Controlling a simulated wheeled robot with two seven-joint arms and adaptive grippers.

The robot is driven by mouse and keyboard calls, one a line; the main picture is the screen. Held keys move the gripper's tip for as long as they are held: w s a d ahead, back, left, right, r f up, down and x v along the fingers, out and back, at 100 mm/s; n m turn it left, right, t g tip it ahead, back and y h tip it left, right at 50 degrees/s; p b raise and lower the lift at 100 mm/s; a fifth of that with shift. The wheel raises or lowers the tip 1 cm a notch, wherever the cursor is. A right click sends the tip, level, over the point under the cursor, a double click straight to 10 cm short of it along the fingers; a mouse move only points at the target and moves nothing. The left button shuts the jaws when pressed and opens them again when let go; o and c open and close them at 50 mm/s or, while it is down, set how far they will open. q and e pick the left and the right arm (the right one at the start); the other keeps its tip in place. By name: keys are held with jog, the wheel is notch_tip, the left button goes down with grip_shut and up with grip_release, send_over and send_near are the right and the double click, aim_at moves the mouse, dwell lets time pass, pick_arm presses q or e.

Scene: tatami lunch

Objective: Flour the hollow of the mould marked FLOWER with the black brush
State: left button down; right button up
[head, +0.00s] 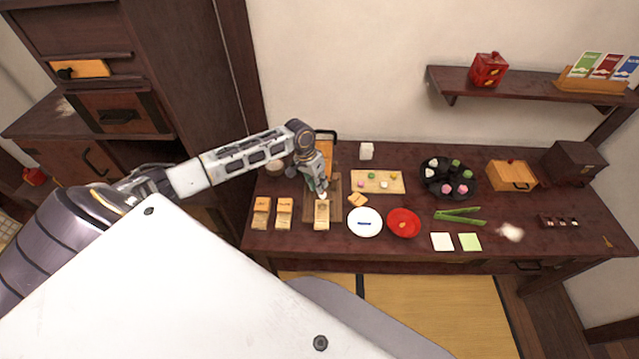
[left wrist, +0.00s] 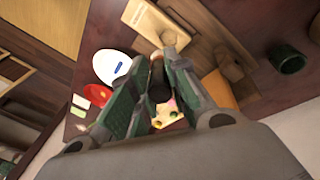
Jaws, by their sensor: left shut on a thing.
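My left gripper (head: 321,184) is shut on a slim dark-ended thing, which looks like the black brush; it shows between the fingers in the left wrist view (left wrist: 158,88). The fingers hide much of it. The gripper points down over the back end of a pale wooden mould (head: 321,215), which also shows in the left wrist view (left wrist: 147,20). I cannot tell whether the brush touches it. Two more wooden moulds, one (head: 261,213) and another (head: 284,213), lie to the left. The markings are too small to read. My right gripper is not in view.
A white plate (head: 364,233) and a red dish (head: 403,222) stand right of the mould. A pale board (head: 395,187) with small sweets lies behind them. A black tray (head: 436,192) and a wooden box (head: 512,176) are farther right. A wall shelf (head: 530,86) hangs above.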

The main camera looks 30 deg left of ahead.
pick_arm(q)
jog(key=shift+w+d, duration=0.3)
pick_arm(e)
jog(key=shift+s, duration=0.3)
pick_arm(q)
jog(key=shift+m+y, duration=0.3)
jog(key=shift+y, duration=0.3)
jog(key=shift+f, duration=0.25)
jog(key=shift+a+f+b, duration=0.1)
jog(key=shift+f+b, duration=0.4)
jog(key=shift+f, duration=0.85)
jog(key=shift+f+b, duration=1.35)
jog(key=shift+b, duration=0.2)
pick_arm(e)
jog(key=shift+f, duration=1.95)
pick_arm(q)
jog(key=shift+p, duration=0.6)
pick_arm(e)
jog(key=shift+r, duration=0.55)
pick_arm(q)
jog(key=shift+f, duration=1.15)
